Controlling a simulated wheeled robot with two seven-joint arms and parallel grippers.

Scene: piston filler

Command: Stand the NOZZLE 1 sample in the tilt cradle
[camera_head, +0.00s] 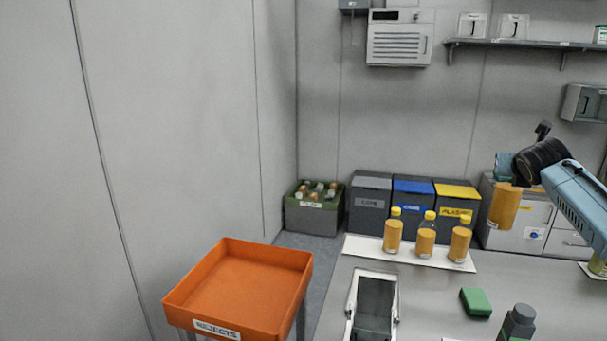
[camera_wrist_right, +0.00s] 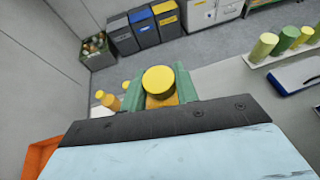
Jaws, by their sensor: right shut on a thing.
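My right gripper (camera_head: 512,168) is shut on an orange-filled bottle (camera_head: 504,207) and holds it in the air above the right side of the table. The bottle leans slightly. In the right wrist view its yellow cap (camera_wrist_right: 158,80) sits between the green finger pads of my gripper (camera_wrist_right: 160,88). Its label is too small to read, so I cannot tell which nozzle it is from. A white-framed fixture with a dark grey bed, seemingly the tilt cradle (camera_head: 392,303), stands empty at the table's front left. My left gripper is not in view.
Three similar bottles (camera_head: 426,236) stand on a white strip (camera_head: 361,247) at the table's back edge. A green block (camera_head: 475,302) and a grey-capped bottle (camera_head: 518,322) are right of the fixture. An orange rejects tray (camera_head: 238,280) stands left of the table.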

